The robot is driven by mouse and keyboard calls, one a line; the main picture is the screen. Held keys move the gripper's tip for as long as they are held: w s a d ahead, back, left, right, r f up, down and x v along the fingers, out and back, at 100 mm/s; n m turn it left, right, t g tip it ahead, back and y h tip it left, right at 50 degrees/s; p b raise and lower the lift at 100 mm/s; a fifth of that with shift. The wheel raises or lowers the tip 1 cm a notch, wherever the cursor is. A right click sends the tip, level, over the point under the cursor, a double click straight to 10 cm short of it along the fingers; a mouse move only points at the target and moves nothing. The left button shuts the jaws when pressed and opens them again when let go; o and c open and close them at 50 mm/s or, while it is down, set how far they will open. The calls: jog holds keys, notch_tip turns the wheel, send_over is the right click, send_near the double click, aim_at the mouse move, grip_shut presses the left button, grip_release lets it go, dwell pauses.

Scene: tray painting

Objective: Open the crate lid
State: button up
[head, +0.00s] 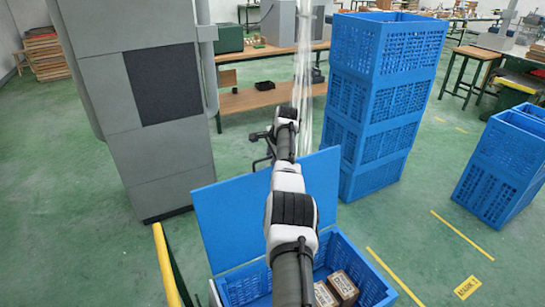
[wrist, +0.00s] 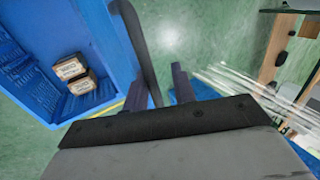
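The blue crate (head: 350,262) is at the bottom of the head view, with its mesh walls and open top showing. Its flat blue lid (head: 228,225) stands raised, roughly upright, along the crate's far side. Part of the lid is hidden behind my arm. My gripper (head: 258,148) is beyond and above the lid's top edge, its dark fingers apart with nothing seen between them. In the wrist view the gripper (wrist: 157,82) also shows spread fingers, with the crate (wrist: 35,90) at left. I cannot tell whether it touches the lid.
Two cartons (head: 342,287) lie inside the crate. A tall stack of blue crates (head: 375,100) stands behind at right, and another stack (head: 500,170) stands far right. A grey cabinet (head: 150,130) is at left, near a yellow rail (head: 165,265). Green floor between the stacks is clear.

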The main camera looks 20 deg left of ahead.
jog(key=shift+s+d+f, duration=0.15)
jog(key=b+v, duration=0.3)
jog(key=v, duration=1.1)
dwell(0.4)
